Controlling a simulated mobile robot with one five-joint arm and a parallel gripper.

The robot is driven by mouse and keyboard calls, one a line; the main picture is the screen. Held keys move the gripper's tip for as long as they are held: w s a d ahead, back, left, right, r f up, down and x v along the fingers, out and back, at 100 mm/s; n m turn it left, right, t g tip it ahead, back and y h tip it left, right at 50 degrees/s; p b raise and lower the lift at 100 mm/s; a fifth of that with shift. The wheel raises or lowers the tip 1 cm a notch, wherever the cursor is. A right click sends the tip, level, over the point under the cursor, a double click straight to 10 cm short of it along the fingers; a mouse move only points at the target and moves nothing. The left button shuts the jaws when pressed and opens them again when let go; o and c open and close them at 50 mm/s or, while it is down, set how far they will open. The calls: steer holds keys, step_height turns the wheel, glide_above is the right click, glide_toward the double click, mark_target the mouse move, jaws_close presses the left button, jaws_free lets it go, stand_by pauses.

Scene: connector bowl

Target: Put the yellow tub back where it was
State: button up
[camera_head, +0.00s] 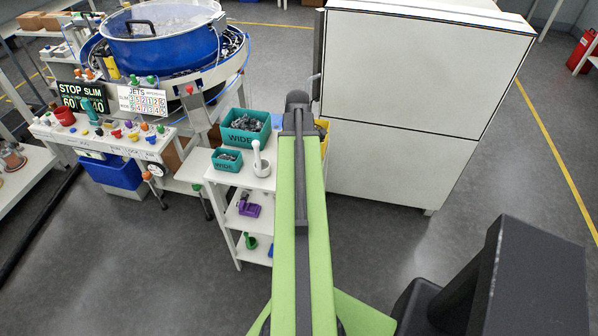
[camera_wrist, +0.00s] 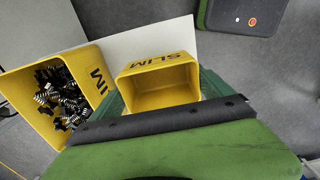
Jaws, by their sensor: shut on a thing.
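A small yellow tub (camera_wrist: 160,88) marked SLIM is in the middle of the wrist view, and its inside looks empty. My gripper (camera_wrist: 163,92) is shut on it, with green fingers at its left and right sides. The tub is over or beside the white shelf top (camera_wrist: 125,48); I cannot tell whether it touches it. A larger yellow bin (camera_wrist: 88,62) full of dark and silvery connectors stands to its left. In the head view my arm hides the gripper, and only a sliver of yellow (camera_head: 323,127) shows beside it.
Teal WIDE bins, one large (camera_head: 236,137) and one small (camera_head: 222,168), and a white upright object (camera_head: 260,160) stand on the shelf top left of my arm. A tall white cabinet (camera_head: 400,100) stands close on the right. A blue bowl feeder (camera_head: 165,45) is behind.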

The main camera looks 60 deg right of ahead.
step_height(320, 180, down, 4)
steer(key=b, duration=0.4)
steer(key=shift+f, duration=0.2)
steer(key=shift+r, duration=0.25)
steer(key=shift+f, duration=0.15)
steer(key=o, duration=1.1)
steer(key=shift+o, duration=0.2)
step_height(320, 180, up, 12)
steer(key=p, duration=1.2)
steer(key=shift+r, duration=0.2)
